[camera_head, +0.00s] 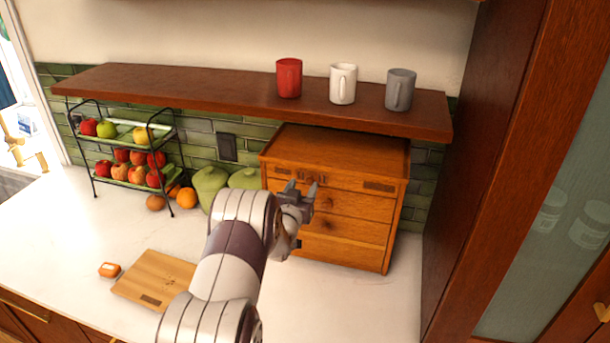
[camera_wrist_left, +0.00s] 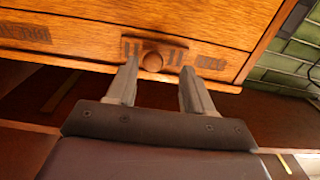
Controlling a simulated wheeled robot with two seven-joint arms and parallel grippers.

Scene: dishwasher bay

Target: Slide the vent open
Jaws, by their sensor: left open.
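A wooden cabinet (camera_head: 345,232) with drawers stands on the counter under the shelf. The vent, a group of dark slots (camera_wrist_left: 174,56) with a round wooden knob (camera_wrist_left: 152,61), is on its front strip. In the head view my left gripper (camera_head: 301,187) is in front of that strip and partly covers it. In the left wrist view my left gripper (camera_wrist_left: 159,68) is open and empty, and the knob shows between its fingertips, nearer the left finger. I cannot tell whether a finger touches the knob. My right gripper is not in view.
A shelf (camera_head: 220,95) with a red mug (camera_head: 289,78), a white mug (camera_head: 343,84) and a grey mug (camera_head: 400,90) hangs just above the cabinet. Green pots (camera_head: 208,184), a fruit rack (camera_head: 122,180) and a cutting board (camera_head: 152,280) are left. A tall cabinet (camera_head: 480,170) stands right.

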